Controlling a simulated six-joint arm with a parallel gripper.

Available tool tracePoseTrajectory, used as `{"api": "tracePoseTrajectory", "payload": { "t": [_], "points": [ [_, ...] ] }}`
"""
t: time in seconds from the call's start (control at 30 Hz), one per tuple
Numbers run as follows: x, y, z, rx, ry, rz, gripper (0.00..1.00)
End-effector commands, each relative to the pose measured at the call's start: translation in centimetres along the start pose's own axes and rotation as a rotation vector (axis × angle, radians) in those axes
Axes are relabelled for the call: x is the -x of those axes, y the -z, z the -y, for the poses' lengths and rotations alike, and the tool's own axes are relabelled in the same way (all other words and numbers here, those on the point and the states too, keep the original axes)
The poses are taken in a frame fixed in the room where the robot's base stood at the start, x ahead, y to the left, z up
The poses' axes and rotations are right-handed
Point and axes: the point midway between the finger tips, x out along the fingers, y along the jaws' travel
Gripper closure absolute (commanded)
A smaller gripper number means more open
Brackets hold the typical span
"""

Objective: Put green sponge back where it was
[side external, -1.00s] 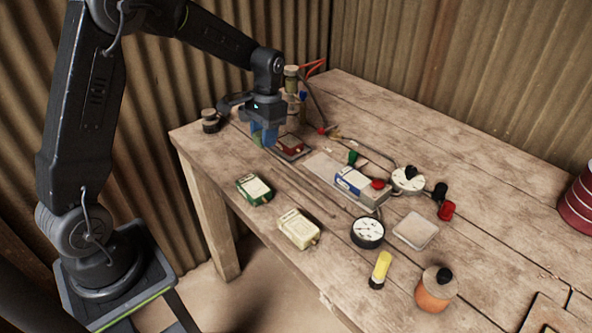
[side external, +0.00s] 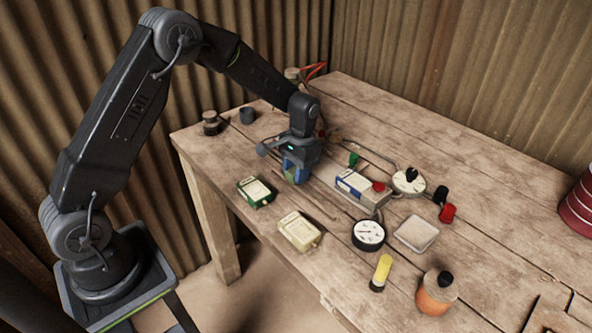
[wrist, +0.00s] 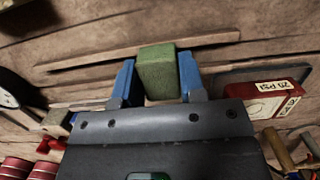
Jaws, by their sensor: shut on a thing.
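The green sponge (wrist: 158,72) is a small block between the two blue fingers of my gripper (wrist: 157,82) in the wrist view. The gripper is shut on it. In the side view my gripper (side external: 296,172) points down low over the table, behind the green-framed box and left of the blue and white box. There the sponge shows only as a sliver of green by the fingers. I cannot tell whether it touches the table.
Thin strips (wrist: 140,52) lie on the wood beside the sponge. A green-framed box (side external: 255,191), cream box (side external: 299,231), blue and white box (side external: 357,187) and gauge (side external: 368,235) stand nearby.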

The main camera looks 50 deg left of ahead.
Motion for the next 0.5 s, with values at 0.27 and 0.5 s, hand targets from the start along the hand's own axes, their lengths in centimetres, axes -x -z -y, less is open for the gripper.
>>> {"api": "tracePoseTrajectory", "payload": {
  "t": [0.27,0.5],
  "points": [
    [-0.16,0.03,0.01,0.0,0.0,0.0,0.56],
    [-0.14,0.03,0.01,0.0,0.0,0.0,0.37]
  ]
}}
